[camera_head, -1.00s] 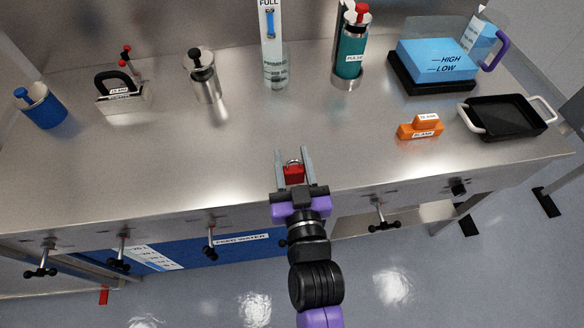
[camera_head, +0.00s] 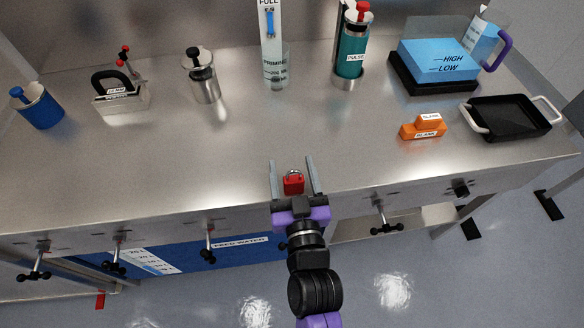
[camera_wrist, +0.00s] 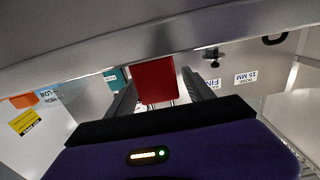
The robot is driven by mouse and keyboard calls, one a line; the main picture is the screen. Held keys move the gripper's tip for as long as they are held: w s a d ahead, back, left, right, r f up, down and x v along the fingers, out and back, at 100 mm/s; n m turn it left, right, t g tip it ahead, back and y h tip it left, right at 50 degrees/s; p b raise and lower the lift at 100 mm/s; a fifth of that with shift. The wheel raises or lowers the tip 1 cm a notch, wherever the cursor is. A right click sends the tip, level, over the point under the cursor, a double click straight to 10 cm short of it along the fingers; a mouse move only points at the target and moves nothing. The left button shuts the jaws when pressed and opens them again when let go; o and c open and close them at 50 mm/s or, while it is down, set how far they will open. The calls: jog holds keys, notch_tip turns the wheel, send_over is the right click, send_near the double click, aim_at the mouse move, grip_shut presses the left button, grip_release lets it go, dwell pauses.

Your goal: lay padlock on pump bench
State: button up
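The red padlock (camera_head: 293,184) stands upright, shackle up, close to the front edge of the steel pump bench (camera_head: 230,160). It appears to rest on the bench top. My gripper (camera_head: 290,162) reaches in from the front edge with its two fingers spread, one on each side of the padlock. In the head view there is a gap between the padlock and each finger. In the wrist view the padlock's red body (camera_wrist: 156,80) fills the space between the fingers, with a clear gap on the right; its shackle points down in that picture.
An orange blank (camera_head: 423,128) and a black tray (camera_head: 508,117) lie to the right. A blue block (camera_head: 438,60), green flask (camera_head: 352,50), clear cylinder (camera_head: 276,68), steel canister (camera_head: 204,82) and blue cup (camera_head: 40,108) stand farther back. Bench around the padlock is clear.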

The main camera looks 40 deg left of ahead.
aim_at(294, 184)
jog(key=b+v, duration=0.2)
jog(key=v, duration=0.4)
jog(key=shift+s+d, duration=0.1)
jog(key=shift+s, duration=0.15)
jog(key=shift+s+d+r, duration=0.1)
jog(key=shift+s+d, duration=0.3)
jog(key=shift+d, duration=0.15)
